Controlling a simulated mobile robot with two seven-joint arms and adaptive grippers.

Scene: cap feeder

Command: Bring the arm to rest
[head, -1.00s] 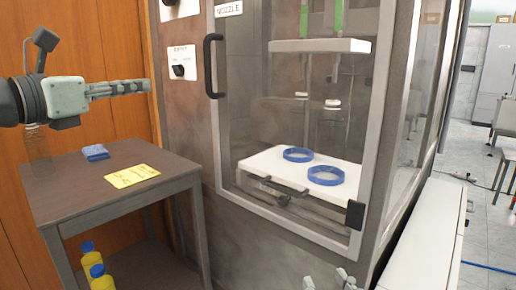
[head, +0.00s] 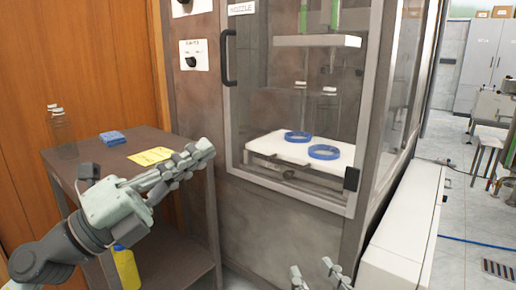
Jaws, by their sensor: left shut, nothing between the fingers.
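My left gripper (head: 205,155) is shut and empty. It is held in front of the small side table, pointing up and right toward the machine. My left arm comes up from the lower left corner and hides part of the table's front. My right gripper (head: 314,272) shows only its fingertips at the bottom edge. They stand apart with nothing seen between them.
The dark side table (head: 75,160) bears a blue sponge (head: 113,138), a yellow cloth (head: 150,156) and a clear bottle (head: 60,130). A yellow bottle (head: 126,268) stands below. The machine's glass door (head: 290,100) is closed over two blue rings (head: 324,152). A white cabinet (head: 405,235) stands right.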

